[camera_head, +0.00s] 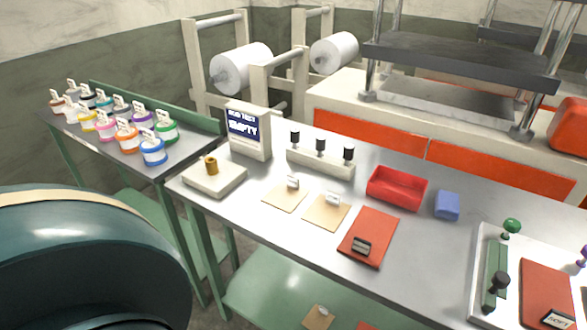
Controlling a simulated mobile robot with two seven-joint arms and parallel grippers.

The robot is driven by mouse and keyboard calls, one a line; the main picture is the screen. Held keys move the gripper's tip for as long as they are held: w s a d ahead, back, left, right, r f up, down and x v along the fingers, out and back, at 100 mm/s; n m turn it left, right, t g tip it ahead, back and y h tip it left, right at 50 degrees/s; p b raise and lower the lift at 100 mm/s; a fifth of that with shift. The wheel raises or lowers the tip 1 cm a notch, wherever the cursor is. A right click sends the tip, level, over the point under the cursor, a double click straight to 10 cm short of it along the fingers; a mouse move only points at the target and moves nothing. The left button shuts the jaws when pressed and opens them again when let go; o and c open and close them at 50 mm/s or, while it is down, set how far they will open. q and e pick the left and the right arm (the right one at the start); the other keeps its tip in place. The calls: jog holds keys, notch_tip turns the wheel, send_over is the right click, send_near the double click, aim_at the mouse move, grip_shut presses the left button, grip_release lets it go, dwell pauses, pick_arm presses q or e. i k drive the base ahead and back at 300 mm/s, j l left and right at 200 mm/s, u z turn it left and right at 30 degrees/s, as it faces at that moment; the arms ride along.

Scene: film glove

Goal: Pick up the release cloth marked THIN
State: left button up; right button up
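Two thin tan sheets lie flat on the steel table, a left one (283,201) and a right one (324,217). Each carries a small upright white tag at its back edge. The tags are too small to read, so I cannot tell which, if either, is the release cloth marked THIN. A red sheet (375,222) with a dark tagged clip lies just right of them. Neither of my grippers is in view.
The steel table (420,285) also holds a sign box reading EMPTY (248,148), a red tray (396,188), a blue block (447,205) and a white board (483,240) at right. Paint-like jars (153,153) crowd the left table. A press (460,65) stands behind.

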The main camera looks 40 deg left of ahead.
aim_at(328, 212)
jog(key=u, duration=1)
